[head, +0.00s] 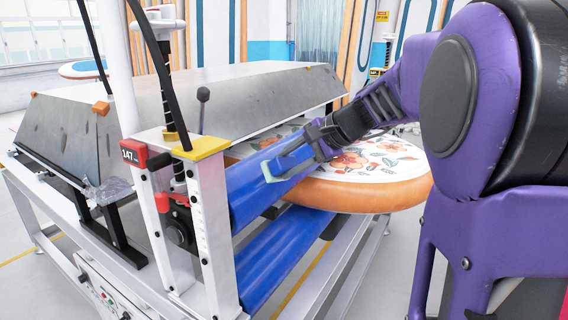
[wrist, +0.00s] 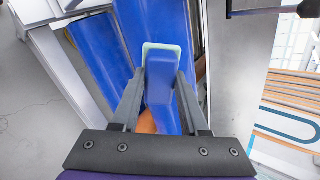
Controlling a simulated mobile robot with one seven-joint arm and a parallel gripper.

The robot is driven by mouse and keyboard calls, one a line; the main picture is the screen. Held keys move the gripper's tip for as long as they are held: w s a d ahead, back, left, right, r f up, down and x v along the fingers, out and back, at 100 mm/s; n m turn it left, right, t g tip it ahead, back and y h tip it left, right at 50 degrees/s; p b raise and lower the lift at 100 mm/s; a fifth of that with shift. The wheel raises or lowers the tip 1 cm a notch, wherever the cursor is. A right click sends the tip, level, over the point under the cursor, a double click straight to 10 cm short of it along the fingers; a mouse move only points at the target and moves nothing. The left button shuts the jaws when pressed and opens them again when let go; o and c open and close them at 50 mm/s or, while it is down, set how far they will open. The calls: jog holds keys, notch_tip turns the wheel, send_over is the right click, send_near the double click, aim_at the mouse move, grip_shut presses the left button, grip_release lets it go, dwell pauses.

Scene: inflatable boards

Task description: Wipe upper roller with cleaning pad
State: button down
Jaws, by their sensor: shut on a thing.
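The upper roller (head: 246,192) is a long blue cylinder in the machine's frame, and it also shows in the wrist view (wrist: 160,22). The cleaning pad (wrist: 161,72) has a blue block and a pale green edge. My gripper (wrist: 161,84) is shut on the blue block, one finger on each side. In the head view my gripper (head: 287,162) is over the upper roller, and the pad (head: 283,191) is at the roller's surface. I cannot tell if it touches. The pad's underside is hidden.
A lower blue roller (head: 282,252) runs beneath. A grey metal hood (head: 225,98) stands behind and left. A white post (head: 209,235) with a yellow cap closes the near roller end.

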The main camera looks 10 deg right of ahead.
jog(key=shift+p+v, duration=0.55)
jog(key=shift+v, duration=1)
jog(key=shift+f, duration=0.1)
